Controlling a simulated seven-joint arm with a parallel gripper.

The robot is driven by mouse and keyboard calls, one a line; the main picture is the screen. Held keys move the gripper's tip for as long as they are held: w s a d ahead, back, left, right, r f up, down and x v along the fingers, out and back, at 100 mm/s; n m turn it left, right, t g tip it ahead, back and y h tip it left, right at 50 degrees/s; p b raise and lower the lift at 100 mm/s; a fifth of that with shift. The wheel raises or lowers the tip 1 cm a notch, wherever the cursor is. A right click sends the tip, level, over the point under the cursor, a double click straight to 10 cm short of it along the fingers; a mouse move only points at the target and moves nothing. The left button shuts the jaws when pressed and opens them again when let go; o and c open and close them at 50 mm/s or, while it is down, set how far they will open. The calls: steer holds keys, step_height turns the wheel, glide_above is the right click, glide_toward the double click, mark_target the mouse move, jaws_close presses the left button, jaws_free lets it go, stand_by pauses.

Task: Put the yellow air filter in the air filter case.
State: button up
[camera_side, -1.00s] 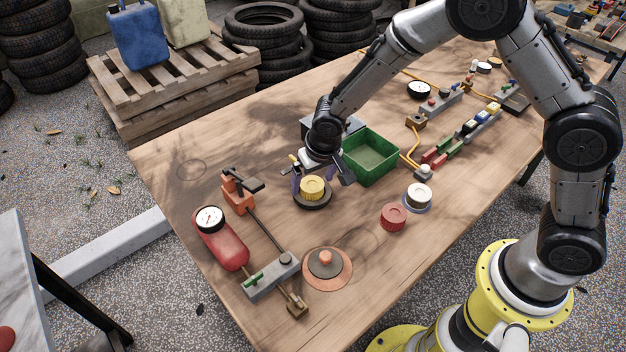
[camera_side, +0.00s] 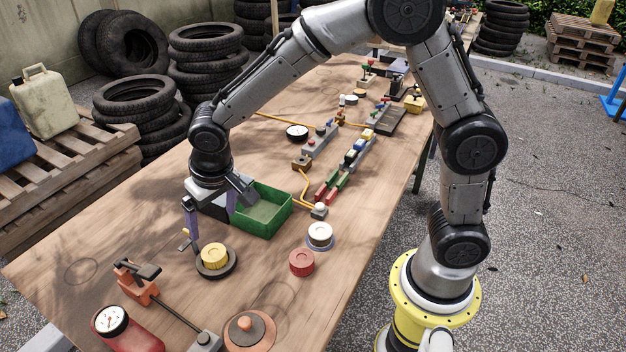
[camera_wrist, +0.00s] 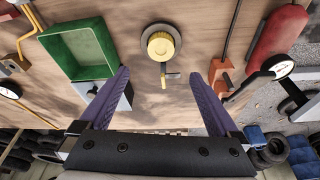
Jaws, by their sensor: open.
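The yellow air filter (camera_side: 214,256) is a short ribbed round piece, sitting upright in a dark round base (camera_side: 231,269) that looks like the air filter case. In the wrist view the filter (camera_wrist: 161,46) shows ahead of and between my fingertips, with the dark rim (camera_wrist: 146,33) around part of it. How deep it sits is hard to tell. My gripper (camera_side: 212,226) is open and empty, its purple fingers above and a little behind the filter, apart from it. A small lever (camera_wrist: 163,80) sticks out beside the case.
A green bin (camera_side: 262,222) stands close to the right of my gripper. A red round part (camera_side: 302,263) and a white one (camera_side: 320,233) sit further right. An orange clamp (camera_side: 136,284) and red gauge tank (camera_side: 130,335) are front left. Bare wood lies between.

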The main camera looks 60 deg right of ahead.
steer(key=s+d+r+t, duration=0.1)
steer(key=s+d+r, duration=0.8)
steer(key=s+r, duration=0.25)
steer(key=s+d+n+t, duration=0.1)
steer(key=s+d+n, duration=0.1)
steer(key=s, duration=1.1)
steer(key=shift+s+d+y, duration=0.25)
steer(key=shift+d+y, duration=0.05)
steer(key=shift+d, duration=0.45)
